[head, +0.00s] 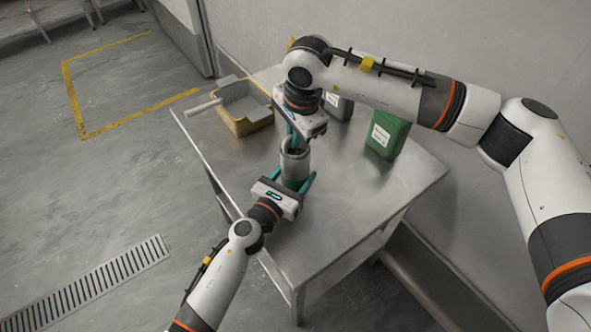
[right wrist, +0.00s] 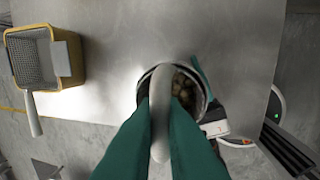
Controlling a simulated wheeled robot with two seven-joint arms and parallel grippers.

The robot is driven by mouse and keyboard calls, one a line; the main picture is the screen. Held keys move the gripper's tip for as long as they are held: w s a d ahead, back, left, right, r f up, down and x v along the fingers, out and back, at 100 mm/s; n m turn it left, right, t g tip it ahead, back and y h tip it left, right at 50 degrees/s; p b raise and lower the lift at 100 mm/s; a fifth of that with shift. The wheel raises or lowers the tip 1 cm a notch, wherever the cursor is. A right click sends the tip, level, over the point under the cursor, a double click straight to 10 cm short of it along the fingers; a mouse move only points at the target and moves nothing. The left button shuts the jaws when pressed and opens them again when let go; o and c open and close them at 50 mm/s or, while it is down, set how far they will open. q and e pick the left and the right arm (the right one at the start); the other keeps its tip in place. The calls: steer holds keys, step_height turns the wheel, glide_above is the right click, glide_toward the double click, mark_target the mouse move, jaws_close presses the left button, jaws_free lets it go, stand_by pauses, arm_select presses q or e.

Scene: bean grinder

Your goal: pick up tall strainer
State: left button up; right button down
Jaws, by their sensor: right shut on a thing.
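The tall strainer, as I take it, is a grey metal cylinder (head: 295,162) standing upright near the table's front left edge, with brown pieces inside. In the right wrist view its round rim shows, with a grey handle (right wrist: 159,110) between my green fingers. My right gripper (head: 293,138) comes from above and is shut on this handle. My left gripper (head: 294,182) is low at the near side of the cylinder, its teal fingers on either side of it. I cannot tell whether they press on it. The cylinder's lower part is mostly hidden; something green shows there.
A yellow bin (head: 246,125) holding a wire basket with a pale handle (head: 203,107) stands at the table's left; the handle sticks out past the edge. A green labelled box (head: 388,135) and a dark labelled box (head: 339,106) stand farther back. The metal table's right part (head: 400,185) is clear.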

stand_by(0.3)
step_height(320, 180, up, 18)
stand_by(0.4)
arm_select(q)
steer(key=o, duration=1.2)
